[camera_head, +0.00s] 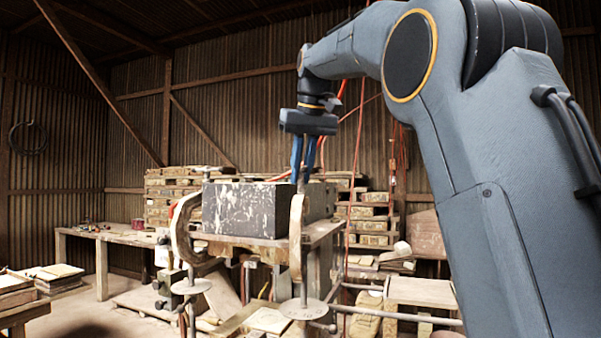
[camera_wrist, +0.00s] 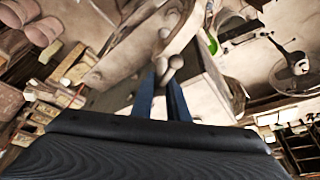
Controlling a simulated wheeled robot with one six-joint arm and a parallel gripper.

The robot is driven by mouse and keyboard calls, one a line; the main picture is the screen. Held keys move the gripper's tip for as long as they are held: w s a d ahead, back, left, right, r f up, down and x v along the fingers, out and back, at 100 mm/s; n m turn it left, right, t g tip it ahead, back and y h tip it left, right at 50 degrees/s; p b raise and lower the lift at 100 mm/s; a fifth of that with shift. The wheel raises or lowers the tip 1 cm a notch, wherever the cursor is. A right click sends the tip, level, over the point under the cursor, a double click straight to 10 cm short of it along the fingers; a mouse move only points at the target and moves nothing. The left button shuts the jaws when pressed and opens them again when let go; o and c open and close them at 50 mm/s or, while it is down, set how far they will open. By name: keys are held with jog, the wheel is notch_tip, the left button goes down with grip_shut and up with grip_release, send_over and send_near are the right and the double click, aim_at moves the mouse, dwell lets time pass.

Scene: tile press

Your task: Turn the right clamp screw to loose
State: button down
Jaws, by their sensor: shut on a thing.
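The right clamp (camera_head: 298,240) is a pale, worn C-shaped piece at the right front corner of a dark, white-streaked block (camera_head: 245,210). My gripper (camera_head: 304,181) points down above the top of this clamp, with its blue fingers close together. In the wrist view, the fingertips (camera_wrist: 166,80) are shut on a small rounded grey-brown piece (camera_wrist: 175,62), which appears to be the top of the right clamp screw. The fingers hide most of its shaft. A round plate (camera_head: 303,309) hangs on a rod below the right clamp.
The left clamp (camera_head: 183,230) stands at the block's left corner, with its own round plate (camera_head: 191,286) below. The block rests on a wooden stand (camera_head: 325,232). A workbench (camera_head: 120,237) and stacked tiles (camera_head: 368,225) stand behind.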

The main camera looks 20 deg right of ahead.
jog(key=n, duration=0.2)
jog(key=n+g+y, duration=0.1)
jog(key=n, duration=0.1)
jog(key=n+y, duration=0.1)
jog(key=n, duration=0.1)
jog(key=shift+f+n, duration=0.3)
jog(key=n+g+y, duration=0.1)
jog(key=n, duration=0.3)
jog(key=shift+n+g, duration=0.3)
jog(key=shift+g, duration=0.1)
jog(key=c, duration=1.7)
grip_release()
jog(key=shift+r, duration=0.1)
jog(key=shift+c, duration=0.2)
jog(key=shift+r, duration=0.2)
